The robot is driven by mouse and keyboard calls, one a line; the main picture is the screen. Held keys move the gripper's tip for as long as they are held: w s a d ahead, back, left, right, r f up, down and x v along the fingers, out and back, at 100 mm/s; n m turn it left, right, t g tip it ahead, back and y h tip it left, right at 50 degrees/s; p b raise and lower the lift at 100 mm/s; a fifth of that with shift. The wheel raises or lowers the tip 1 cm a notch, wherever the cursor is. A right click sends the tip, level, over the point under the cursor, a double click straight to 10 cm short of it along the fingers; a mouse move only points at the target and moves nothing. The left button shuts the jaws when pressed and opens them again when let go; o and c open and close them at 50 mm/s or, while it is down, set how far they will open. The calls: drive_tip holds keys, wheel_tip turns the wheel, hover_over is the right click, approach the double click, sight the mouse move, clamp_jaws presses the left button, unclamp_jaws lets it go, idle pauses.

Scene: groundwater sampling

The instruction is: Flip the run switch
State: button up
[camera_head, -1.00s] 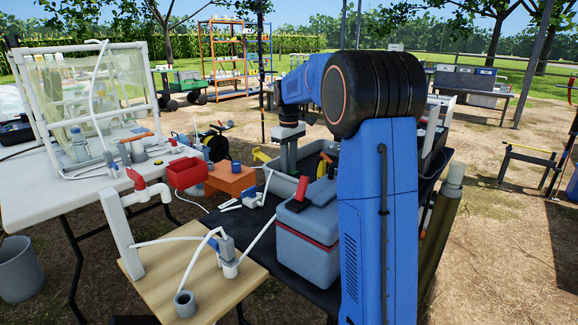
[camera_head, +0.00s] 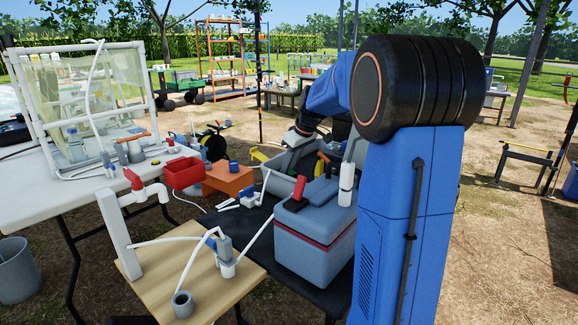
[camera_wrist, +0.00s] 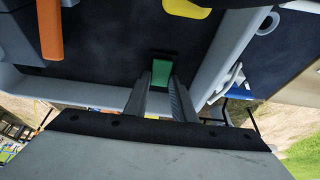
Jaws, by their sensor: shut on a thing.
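In the wrist view my gripper (camera_wrist: 160,98) is shut on a small green part (camera_wrist: 161,72) that shows between its two grey fingers, against a dark surface. I cannot tell whether this green part is the run switch. No other run switch can be made out. In the head view my wrist (camera_head: 303,137) reaches down by a grey tray (camera_head: 278,182) behind the cooler, and the fingertips are hidden there.
In the wrist view an orange-handled thing (camera_wrist: 50,30), a yellow thing (camera_wrist: 187,8) and a grey rim (camera_wrist: 228,55) lie close to the fingers. In the head view a cooler (camera_head: 312,238), red bin (camera_head: 183,172) and orange box (camera_head: 228,180) crowd the table.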

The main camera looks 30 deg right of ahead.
drive_tip(key=o, duration=1.1)
drive_tip(key=shift+c, duration=0.2)
drive_tip(key=v, duration=1.7)
drive_tip(key=shift+r, duration=0.2)
